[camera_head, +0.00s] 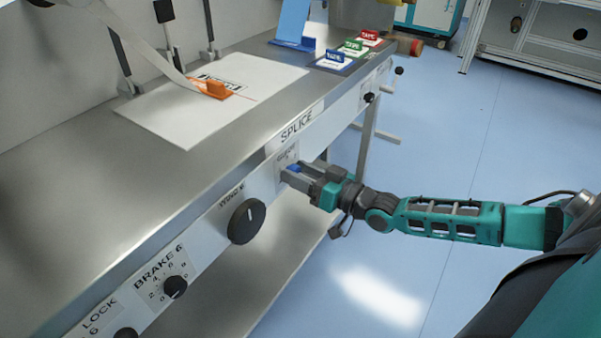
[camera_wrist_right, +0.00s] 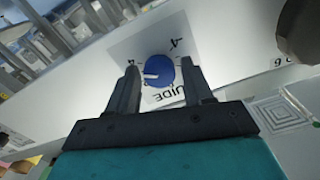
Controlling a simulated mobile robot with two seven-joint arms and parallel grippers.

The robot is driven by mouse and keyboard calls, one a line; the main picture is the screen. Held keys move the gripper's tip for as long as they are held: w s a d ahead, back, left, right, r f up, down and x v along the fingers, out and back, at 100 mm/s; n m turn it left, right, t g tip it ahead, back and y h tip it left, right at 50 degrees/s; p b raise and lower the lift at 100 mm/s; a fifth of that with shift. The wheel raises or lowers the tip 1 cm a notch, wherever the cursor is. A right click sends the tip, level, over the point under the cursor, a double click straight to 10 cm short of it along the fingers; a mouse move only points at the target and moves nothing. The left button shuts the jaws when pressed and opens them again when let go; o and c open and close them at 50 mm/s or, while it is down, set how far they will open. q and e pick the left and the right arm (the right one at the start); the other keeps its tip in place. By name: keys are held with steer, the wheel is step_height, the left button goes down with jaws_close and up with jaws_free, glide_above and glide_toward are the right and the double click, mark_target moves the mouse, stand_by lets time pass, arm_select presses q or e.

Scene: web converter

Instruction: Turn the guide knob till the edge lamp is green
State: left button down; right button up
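The guide knob (camera_wrist_right: 158,70) is blue with a white pointer mark, on a white plate lettered GUIDE, in the right wrist view. In the head view a bit of its blue (camera_head: 295,168) shows at the front panel below the SPLICE label, mostly hidden by my gripper. My right gripper (camera_head: 291,173) reaches the panel from the right. In the wrist view its two fingers (camera_wrist_right: 160,78) stand apart on either side of the knob, with a gap visible on both sides. I cannot make out the edge lamp in either view. My left gripper is not in view.
A large black knob (camera_head: 246,221) and the brake knob (camera_head: 175,287) sit on the same panel, to the left. The blue floor (camera_head: 430,275) is open at the right.

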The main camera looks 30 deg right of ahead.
steer(key=shift+o, duration=0.6)
steer(key=shift+s+d, duration=0.1)
steer(key=shift+s, duration=0.05)
arm_select(q)
steer(key=p, duration=0.1)
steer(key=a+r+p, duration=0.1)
steer(key=p, duration=0.1)
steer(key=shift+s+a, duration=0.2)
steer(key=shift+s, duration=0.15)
arm_select(e)
steer(key=v, duration=1.2)
steer(key=shift+s, duration=0.25)
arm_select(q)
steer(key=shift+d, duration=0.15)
arm_select(e)
steer(key=shift+d+f, duration=0.1)
